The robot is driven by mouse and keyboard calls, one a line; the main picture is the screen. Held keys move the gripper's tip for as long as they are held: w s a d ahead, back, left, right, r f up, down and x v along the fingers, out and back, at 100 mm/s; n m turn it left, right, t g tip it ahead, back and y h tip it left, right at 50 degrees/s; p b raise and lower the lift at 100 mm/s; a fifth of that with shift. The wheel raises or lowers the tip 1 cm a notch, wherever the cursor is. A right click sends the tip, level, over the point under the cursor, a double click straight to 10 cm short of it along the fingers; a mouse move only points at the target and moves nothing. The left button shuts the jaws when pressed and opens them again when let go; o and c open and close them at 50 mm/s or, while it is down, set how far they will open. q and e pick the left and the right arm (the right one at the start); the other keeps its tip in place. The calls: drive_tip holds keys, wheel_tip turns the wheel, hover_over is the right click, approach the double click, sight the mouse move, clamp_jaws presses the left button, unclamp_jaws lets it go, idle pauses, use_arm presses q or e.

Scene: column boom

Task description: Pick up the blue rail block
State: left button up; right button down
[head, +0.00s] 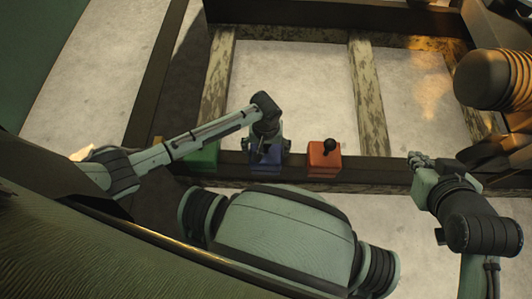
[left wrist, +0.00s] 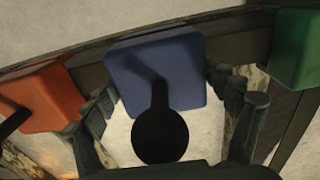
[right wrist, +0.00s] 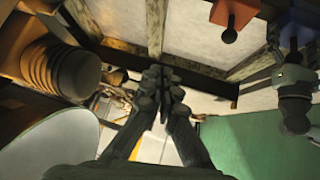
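The blue rail block (head: 267,158) sits on the dark rail, partly hidden under my left gripper (head: 266,146) in the head view. In the left wrist view the blue rail block (left wrist: 158,68) carries a black round knob (left wrist: 160,136) on a stem, pointing toward the camera. My left gripper's fingers (left wrist: 162,95) are spread apart, one on each side of the block; whether they touch it I cannot tell. My right gripper (head: 420,161) is away to the right, over the rail; its fingertips (right wrist: 162,76) are together with nothing visible between them.
A green block (head: 203,156) stands left of the blue one and a red block (head: 324,160) with a black knob stands to its right, both on the rail. Wooden beams (head: 368,95) cross the pale ground. A ribbed brown cylinder (head: 492,80) is at the upper right.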

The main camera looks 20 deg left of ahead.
use_arm(q)
drive_tip(key=c, duration=1.2)
drive_tip(key=shift+r, duration=0.1)
